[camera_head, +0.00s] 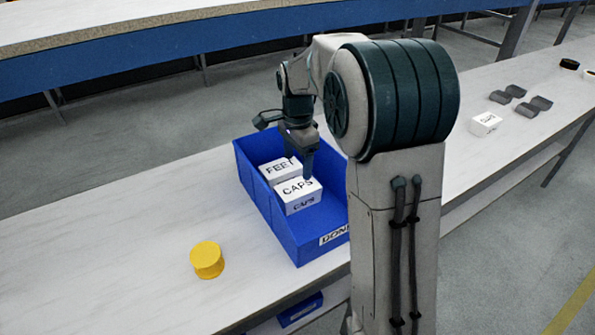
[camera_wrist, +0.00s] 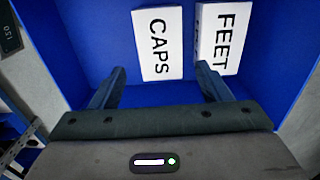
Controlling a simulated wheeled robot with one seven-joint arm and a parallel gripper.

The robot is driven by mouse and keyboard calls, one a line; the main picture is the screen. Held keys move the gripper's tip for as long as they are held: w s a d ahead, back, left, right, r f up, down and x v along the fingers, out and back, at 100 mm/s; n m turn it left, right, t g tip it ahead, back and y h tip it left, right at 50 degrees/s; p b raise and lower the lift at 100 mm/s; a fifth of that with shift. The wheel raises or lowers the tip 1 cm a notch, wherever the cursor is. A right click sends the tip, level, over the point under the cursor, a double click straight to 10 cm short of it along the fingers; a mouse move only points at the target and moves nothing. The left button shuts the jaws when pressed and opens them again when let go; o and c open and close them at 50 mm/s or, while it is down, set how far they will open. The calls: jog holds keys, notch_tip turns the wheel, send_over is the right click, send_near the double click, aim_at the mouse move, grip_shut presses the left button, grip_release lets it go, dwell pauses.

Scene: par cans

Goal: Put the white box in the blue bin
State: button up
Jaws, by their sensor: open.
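The blue bin (camera_head: 312,243) stands on the near table and carries a label that reads DONE in part; its blue wall also fills much of the wrist view (camera_wrist: 278,62). A white box marked CAPS (camera_head: 297,195) lies inside the bin, and it shows in the wrist view (camera_wrist: 157,68). A second white box marked FEET (camera_head: 279,169) lies beside it in the bin, and it shows in the wrist view too (camera_wrist: 205,40). My gripper (camera_head: 307,168) is over the bin, by the boxes. In the wrist view its two fingers (camera_wrist: 158,88) are apart, with nothing held between them.
A third white box (camera_head: 485,124) stands on the table to the right of my arm, near several grey curved pieces (camera_head: 515,93). A yellow round can (camera_head: 207,260) stands left of the bin. The table (camera_head: 110,230) is clear at the left.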

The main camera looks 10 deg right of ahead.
jog(key=s+d+n+t, duration=0.1)
jog(key=s+n, duration=1.3)
jog(key=s, duration=1.1)
jog(key=shift+d+r+t, duration=0.25)
jog(key=shift+d+t, duration=0.1)
jog(key=shift+t, duration=0.05)
